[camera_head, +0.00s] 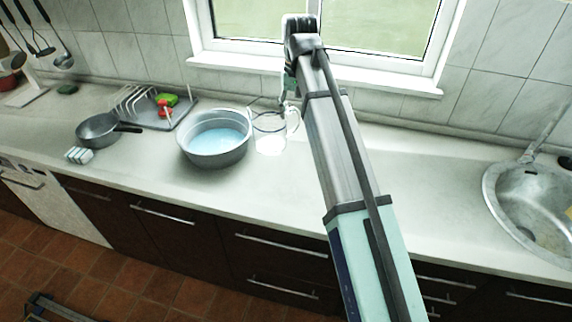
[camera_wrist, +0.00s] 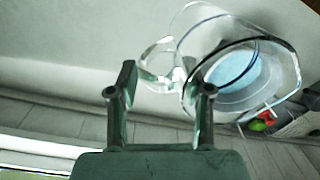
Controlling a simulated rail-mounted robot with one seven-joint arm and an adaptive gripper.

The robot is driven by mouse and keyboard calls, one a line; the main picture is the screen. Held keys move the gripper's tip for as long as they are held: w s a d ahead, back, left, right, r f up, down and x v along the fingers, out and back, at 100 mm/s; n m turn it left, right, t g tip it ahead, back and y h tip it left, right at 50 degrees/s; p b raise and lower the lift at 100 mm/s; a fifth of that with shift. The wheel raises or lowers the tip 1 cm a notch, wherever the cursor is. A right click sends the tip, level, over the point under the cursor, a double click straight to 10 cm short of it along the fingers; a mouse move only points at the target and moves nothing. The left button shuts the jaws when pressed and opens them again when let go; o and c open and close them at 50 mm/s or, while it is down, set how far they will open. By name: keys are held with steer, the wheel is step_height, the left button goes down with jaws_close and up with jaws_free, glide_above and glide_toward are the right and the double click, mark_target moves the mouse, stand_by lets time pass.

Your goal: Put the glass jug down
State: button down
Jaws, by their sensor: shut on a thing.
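The clear glass jug (camera_head: 270,132) is upright at the counter, just right of the grey pot (camera_head: 213,152) holding pale blue liquid. I cannot tell if its base touches the counter. My gripper (camera_head: 290,100) is at the jug's right side, by the handle, partly hidden by my arm. In the wrist view my gripper (camera_wrist: 160,90) is shut on the jug's handle, which lies between the two fingers. The jug's clear body (camera_wrist: 190,38) is beyond it, and the pot's blue inside shows through the glass.
A dish rack (camera_head: 180,108) with a red and green item and a small pan (camera_head: 100,131) stand to the left. The white counter (camera_head: 240,190) is clear in front. A window (camera_head: 375,30) is behind. A round sink (camera_head: 530,205) is far right.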

step_height(320, 180, down, 17)
steer(key=p, duration=0.4)
steer(key=shift+f, duration=0.35)
steer(key=shift+c, duration=2.4)
jaws_free()
steer(key=r+b, duration=0.1)
steer(key=r, duration=0.3)
steer(key=r+b, duration=0.1)
steer(key=r, duration=0.3)
steer(key=r+b, duration=0.1)
steer(key=r, duration=0.3)
steer(key=shift+d+r, duration=0.15)
steer(key=shift+d, duration=0.1)
